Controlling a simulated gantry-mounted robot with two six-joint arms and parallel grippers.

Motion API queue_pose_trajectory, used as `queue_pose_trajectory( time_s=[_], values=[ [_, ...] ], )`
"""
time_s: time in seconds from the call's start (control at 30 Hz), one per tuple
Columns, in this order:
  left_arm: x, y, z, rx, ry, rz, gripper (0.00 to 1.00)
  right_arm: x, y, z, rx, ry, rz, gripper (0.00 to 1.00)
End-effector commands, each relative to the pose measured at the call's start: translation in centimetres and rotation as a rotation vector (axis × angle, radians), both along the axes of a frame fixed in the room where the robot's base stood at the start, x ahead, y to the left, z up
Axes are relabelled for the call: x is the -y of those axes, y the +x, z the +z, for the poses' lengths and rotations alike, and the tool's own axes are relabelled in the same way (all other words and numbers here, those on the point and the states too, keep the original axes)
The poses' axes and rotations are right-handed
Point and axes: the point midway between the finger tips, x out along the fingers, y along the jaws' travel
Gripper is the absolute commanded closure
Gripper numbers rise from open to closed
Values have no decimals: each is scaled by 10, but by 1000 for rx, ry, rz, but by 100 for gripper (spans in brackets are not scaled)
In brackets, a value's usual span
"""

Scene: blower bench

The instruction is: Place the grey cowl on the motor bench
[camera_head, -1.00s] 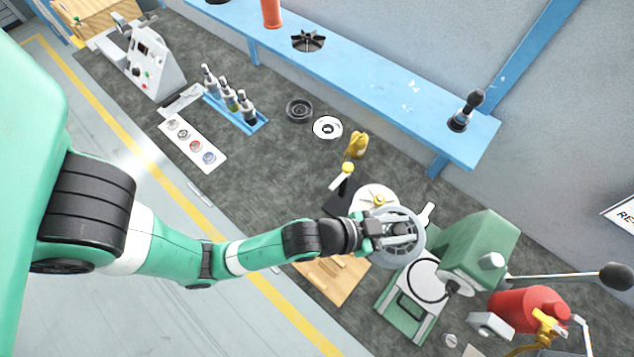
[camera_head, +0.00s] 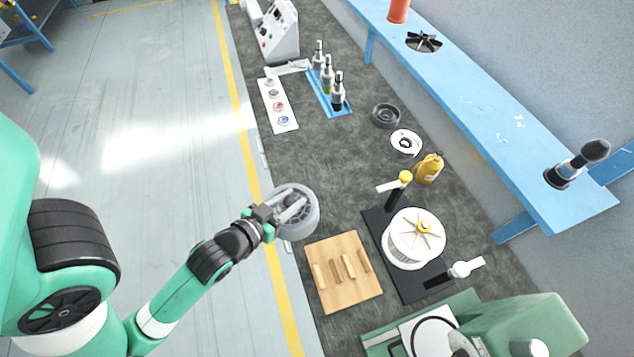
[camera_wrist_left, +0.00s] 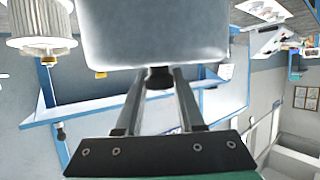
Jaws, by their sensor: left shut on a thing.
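The grey cowl (camera_head: 308,222) is a round, light-grey, ring-like shell. My left gripper (camera_head: 272,214) is shut on its near-left side and holds it near the left edge of the dark bench top. In the left wrist view the cowl (camera_wrist_left: 155,40) fills the upper middle, above the two fingers (camera_wrist_left: 158,80); its far side is hidden. A white ribbed drum (camera_head: 405,248) with a yellow hub stands on a black plate (camera_head: 378,222) with clamps at both ends, to the right of the cowl and apart from it. The drum also shows in the wrist view (camera_wrist_left: 42,25). My right gripper is not in view.
A wooden board (camera_head: 345,290) with several blocks lies below the cowl. A green machine (camera_head: 535,322) is at bottom right. Bench top left of the bottle is clear.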

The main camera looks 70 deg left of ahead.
Motion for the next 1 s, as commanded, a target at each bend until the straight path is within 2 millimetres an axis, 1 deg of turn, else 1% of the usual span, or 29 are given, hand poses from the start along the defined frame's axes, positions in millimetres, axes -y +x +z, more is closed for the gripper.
queue_pose_trajectory(
  time_s=[0.03,0.07,0.17,0.27,0.37,0.63,0.7,0.8,0.83,0.9,1.0],
  values=[
    [-4,-6,-10,-1,1,20,100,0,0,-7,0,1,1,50],
    [-6,-8,-12,1,1,29,100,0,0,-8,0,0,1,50],
    [-9,-10,-12,4,3,42,100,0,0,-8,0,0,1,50],
    [-11,-7,-12,5,3,43,100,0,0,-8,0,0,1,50],
    [-19,6,-20,6,3,44,100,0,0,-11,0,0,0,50],
    [-55,73,-55,6,4,42,100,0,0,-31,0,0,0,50],
    [-61,84,-77,1,2,42,100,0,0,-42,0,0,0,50],
    [-69,98,-95,2,1,41,100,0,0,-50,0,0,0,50],
    [-70,101,-98,3,2,41,100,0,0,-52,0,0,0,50],
    [-73,106,-104,3,2,41,100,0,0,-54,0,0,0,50],
    [-74,109,-105,3,2,41,100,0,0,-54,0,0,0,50]
  ],
)
